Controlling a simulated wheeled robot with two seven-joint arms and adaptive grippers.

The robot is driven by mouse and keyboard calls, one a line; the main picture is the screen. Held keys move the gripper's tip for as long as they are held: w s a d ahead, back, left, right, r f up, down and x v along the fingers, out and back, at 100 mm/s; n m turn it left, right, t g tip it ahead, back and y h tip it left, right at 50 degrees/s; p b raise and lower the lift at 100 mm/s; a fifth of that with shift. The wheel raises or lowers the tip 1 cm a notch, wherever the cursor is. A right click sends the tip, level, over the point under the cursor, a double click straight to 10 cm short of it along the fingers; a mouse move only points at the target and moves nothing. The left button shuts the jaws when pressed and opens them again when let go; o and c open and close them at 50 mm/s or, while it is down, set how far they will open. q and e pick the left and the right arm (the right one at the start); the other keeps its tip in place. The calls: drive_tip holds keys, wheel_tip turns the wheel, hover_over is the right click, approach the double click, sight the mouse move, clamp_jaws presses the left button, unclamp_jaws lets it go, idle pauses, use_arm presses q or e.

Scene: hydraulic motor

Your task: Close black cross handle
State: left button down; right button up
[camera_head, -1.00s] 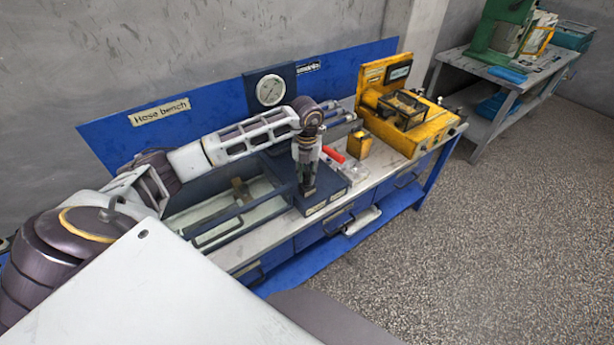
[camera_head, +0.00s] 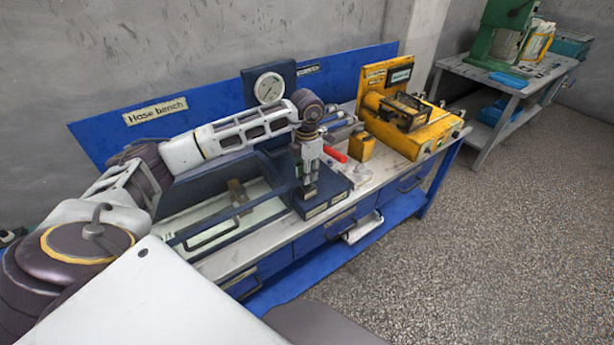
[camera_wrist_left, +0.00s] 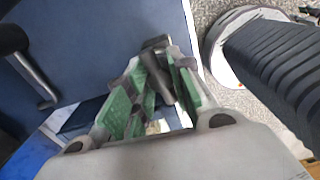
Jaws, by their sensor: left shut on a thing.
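My left gripper (camera_head: 309,190) points down at the dark blue block (camera_head: 335,192) on the front part of the hose bench. In the left wrist view its green-padded fingers (camera_wrist_left: 152,78) are closed around a dark grey, bar-like piece, which looks like part of the black cross handle (camera_wrist_left: 157,43). The fingers hide most of the handle, so its full cross shape and its turn angle cannot be told. In the head view the handle is too small and covered to make out. My right gripper is not in view.
A pressure gauge (camera_head: 269,88) stands behind the gripper. A glass-topped tray with a dark frame (camera_head: 212,232) lies to the left. A red-handled part (camera_head: 335,154) and a yellow machine (camera_head: 410,120) are on the right. A green machine stands on a far table (camera_head: 500,75). Floor in front is free.

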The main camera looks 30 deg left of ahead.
use_arm(q)
drive_tip(key=shift+m+b, duration=0.5)
drive_tip(key=shift+m, duration=0.6)
drive_tip(key=c, duration=2.2)
unclamp_jaws()
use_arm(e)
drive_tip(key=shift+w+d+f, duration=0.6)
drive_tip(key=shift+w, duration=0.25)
use_arm(q)
drive_tip(key=shift+m, duration=0.3)
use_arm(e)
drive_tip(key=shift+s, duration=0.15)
use_arm(q)
drive_tip(key=o, duration=0.9)
drive_tip(key=shift+o, duration=0.7)
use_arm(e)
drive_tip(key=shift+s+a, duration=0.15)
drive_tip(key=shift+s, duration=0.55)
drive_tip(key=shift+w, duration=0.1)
